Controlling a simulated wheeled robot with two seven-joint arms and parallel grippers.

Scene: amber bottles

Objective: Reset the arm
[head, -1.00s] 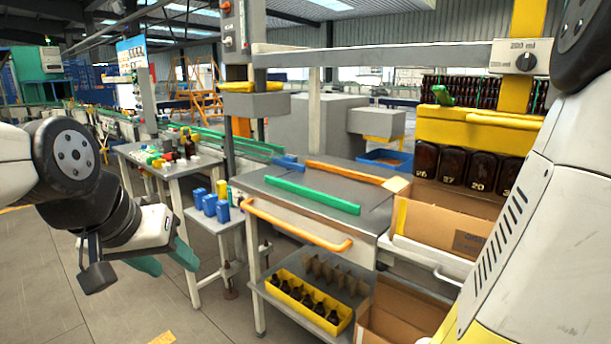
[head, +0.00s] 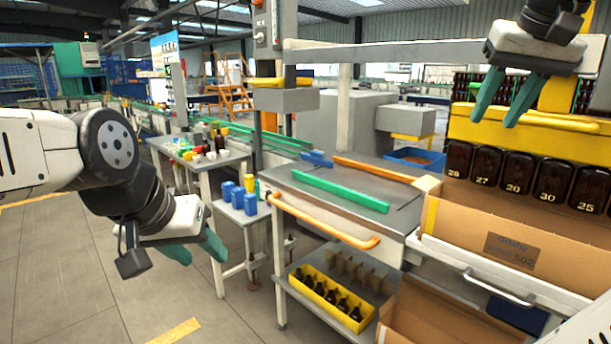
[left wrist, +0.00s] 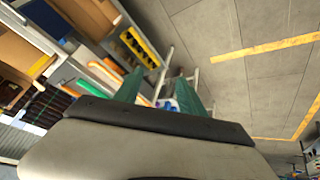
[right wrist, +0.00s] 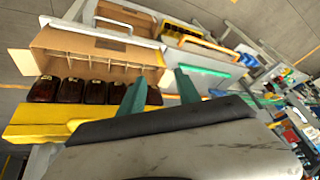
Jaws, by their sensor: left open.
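My left gripper (head: 198,250) is at the left of the head view, pointing down over the floor. Its green fingers are apart with nothing between them; in the left wrist view they also stand apart (left wrist: 160,88). My right gripper (head: 502,112) is at the upper right of the head view, raised in front of the yellow bottle rack (head: 560,145). Its green fingers are spread and empty. In the right wrist view they are apart too (right wrist: 157,88). Neither gripper visibly touches anything.
Below the rack's amber bottles (head: 500,168) is an open cardboard box (head: 450,222). A grey workbench (head: 345,180) with green and orange rails stands in the middle. A yellow crate of small bottles (head: 362,322) is on its lower shelf. Floor at left (head: 60,270) is clear.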

